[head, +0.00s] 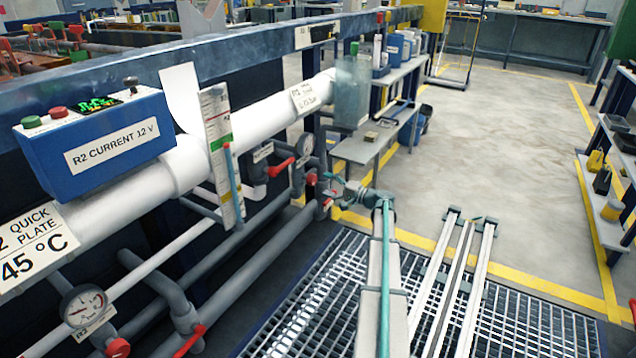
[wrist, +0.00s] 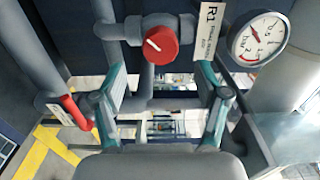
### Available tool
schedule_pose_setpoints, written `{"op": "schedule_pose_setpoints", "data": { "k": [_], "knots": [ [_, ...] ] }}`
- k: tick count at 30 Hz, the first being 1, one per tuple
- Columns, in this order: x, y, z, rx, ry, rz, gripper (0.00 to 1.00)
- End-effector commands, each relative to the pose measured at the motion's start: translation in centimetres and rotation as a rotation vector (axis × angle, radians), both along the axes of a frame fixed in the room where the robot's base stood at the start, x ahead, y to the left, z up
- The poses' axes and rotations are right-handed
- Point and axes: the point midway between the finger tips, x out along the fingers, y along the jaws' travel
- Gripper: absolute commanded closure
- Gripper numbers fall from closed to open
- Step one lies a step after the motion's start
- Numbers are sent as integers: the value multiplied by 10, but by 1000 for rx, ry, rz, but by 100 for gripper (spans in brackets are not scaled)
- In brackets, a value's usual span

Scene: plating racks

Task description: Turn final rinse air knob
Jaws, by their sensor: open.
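The red round knob (wrist: 160,45) with a white pointer line sits on a grey pipe valve in the upper middle of the wrist view. A white tag (wrist: 207,38) beside it reads R1, with smaller text that looks like final rinse air. My gripper (wrist: 163,84) is open and empty, its teal fingers spread to the left and right below the knob, not touching it. In the head view my gripper (head: 342,190) is near the pipework at the far end of the rack; the knob is hard to single out there among small red parts.
A pressure gauge (wrist: 258,38) is right of the tag. A red lever handle (wrist: 73,112) is at left on another pipe. Grey pipes run close around the fingers.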

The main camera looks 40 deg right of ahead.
Motion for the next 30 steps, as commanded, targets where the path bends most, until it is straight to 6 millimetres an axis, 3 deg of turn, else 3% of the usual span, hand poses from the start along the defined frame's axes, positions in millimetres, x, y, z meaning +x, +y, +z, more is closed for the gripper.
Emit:
{"op": "schedule_pose_setpoints", "data": {
  "k": [3,9,26,30],
  "knots": [
    [-21,-7,0,0,0,-2,26],
    [-40,-14,0,0,0,-1,26],
    [-44,-16,0,4,1,0,26],
    [-50,-4,-9,13,55,49,26]
  ]
}}
